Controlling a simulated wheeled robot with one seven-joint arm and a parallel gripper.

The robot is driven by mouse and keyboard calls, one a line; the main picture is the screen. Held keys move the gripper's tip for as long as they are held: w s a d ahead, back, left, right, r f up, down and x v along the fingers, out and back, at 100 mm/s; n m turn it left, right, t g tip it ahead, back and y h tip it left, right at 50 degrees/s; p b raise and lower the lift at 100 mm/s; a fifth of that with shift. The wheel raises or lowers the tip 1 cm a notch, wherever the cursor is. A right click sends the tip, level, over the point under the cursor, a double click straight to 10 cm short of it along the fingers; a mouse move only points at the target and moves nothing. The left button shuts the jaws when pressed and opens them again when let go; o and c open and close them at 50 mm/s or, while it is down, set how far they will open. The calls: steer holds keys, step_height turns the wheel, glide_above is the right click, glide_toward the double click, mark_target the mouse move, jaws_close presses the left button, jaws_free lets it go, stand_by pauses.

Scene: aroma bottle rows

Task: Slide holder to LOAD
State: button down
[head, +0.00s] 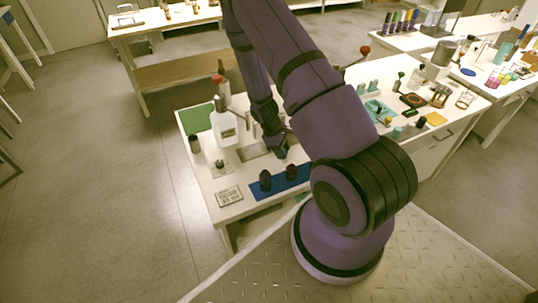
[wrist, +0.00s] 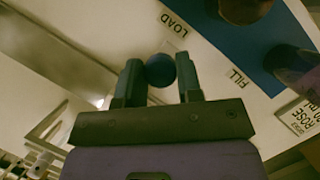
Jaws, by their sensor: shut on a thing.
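My gripper (wrist: 161,80) is shut on a dark blue round knob (wrist: 160,70). I take this knob to be part of the holder; the rest of the holder is not clearly visible. The knob is close to the LOAD label (wrist: 174,25), and the FILL label (wrist: 238,78) is further right in the wrist view. In the head view my gripper (head: 279,150) is low over the white bench, behind the blue strip, and my arm hides part of the bench.
A blue strip (head: 258,193) carries dark rounded objects (head: 265,180). A printed sign (head: 229,196) lies at the bench's front left. A white bottle-like dispenser (head: 224,128) stands left of my gripper. A metal plate (wrist: 70,60) lies left in the wrist view. Glassware crowds the right side.

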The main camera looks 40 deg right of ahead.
steer(key=shift+s+d, duration=0.1)
steer(key=shift+d, duration=0.5)
steer(key=c, duration=0.8)
jaws_free()
steer(key=v, duration=1)
steer(key=shift+r, duration=0.35)
